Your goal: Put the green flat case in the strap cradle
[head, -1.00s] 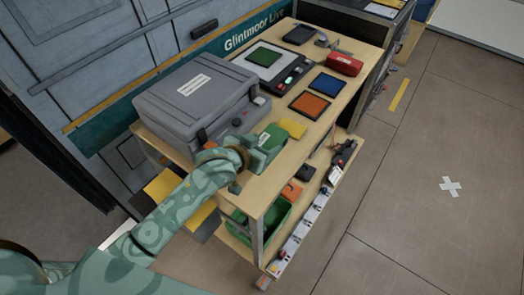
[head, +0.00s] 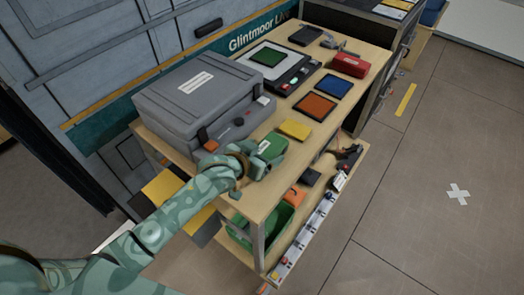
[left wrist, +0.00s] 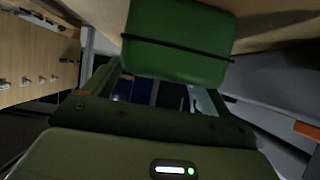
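The green flat case (head: 271,146) is at the near end of the wooden cart top, in front of the grey box's right corner. My left gripper (head: 257,158) is at its near side and appears shut on it. In the left wrist view, the case (left wrist: 180,45) spans the space between the fingers, with a thin dark band across it. Whether it touches the cart top is hard to tell. I cannot clearly identify the strap cradle. My right gripper is not in view.
A large grey box (head: 195,95) stands left on the cart. A yellow flat piece (head: 295,130), an orange pad (head: 314,107), a blue pad (head: 333,86) and a red case (head: 350,65) lie rightward and behind. The lower shelf holds a green bin (head: 270,225) and a power strip (head: 305,235).

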